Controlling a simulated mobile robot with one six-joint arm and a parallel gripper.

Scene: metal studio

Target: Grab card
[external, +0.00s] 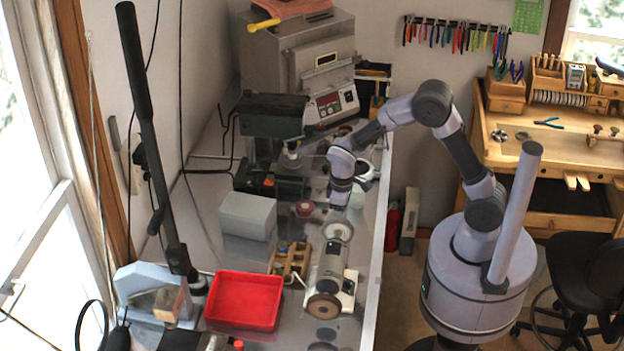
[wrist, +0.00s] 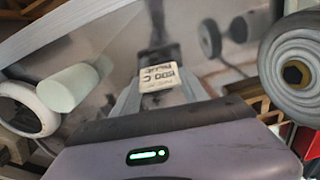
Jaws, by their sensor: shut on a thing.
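A small white card (wrist: 158,79) with dark printed letters shows in the middle of the wrist view, between the fingers of my gripper (wrist: 160,88). My gripper is shut on the card. In the external view my gripper (external: 338,196) points down over the long metal bench. I cannot make out the card in that view.
A pale green cylinder (wrist: 68,88) lies left of the card, and a grey wheel (wrist: 296,66) is at the right. On the bench are a bench grinder (external: 331,262), a red tray (external: 243,300), a grey box (external: 248,215) and a wooden holder (external: 290,261).

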